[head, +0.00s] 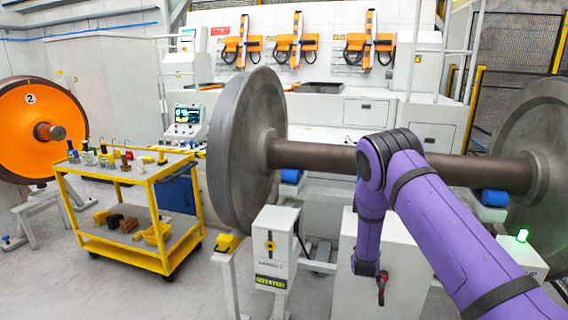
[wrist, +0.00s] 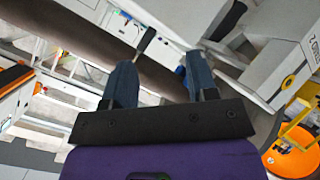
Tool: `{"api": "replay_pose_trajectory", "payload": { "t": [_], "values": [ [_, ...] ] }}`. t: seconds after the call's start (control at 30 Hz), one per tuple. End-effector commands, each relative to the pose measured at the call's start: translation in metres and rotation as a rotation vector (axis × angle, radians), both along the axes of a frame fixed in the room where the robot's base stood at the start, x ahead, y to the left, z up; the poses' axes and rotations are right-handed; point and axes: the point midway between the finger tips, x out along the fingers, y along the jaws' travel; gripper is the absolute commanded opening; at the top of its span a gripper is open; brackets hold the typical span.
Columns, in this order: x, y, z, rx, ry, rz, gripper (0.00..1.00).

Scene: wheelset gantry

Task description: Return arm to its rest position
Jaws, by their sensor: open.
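My purple arm comes in from the lower right of the head view, bends in front of the wheelset axle (head: 325,156) and hangs down at its end. My gripper shows in the wrist view (wrist: 161,68), with two blue-grey fingers apart and nothing clearly held between them. A thin dark rod (wrist: 146,40) shows beyond the fingertips. A small red and dark part (head: 382,285) shows beside the arm's lower end; I cannot tell whether it belongs to the arm. The gripper's fingers are not clear in the head view.
A large grey wheel (head: 244,150) stands left of my arm, another (head: 535,160) at right. A white box (head: 275,245) stands below the axle. A yellow cart (head: 146,250) with small parts and an orange wheel (head: 25,130) are at left.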

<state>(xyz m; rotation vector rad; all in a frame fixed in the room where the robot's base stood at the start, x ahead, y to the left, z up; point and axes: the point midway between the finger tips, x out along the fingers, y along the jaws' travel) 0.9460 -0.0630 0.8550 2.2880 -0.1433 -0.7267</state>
Motion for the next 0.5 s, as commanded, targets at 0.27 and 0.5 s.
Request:
{"api": "replay_pose_trajectory", "payload": {
  "t": [0.27, 0.5],
  "values": [
    [-0.004, 0.008, 0.108, 0.2, 0.046, -0.026, 0.53],
    [-0.029, 0.012, 0.195, 0.351, 0.096, -0.036, 0.53]
  ]
}}
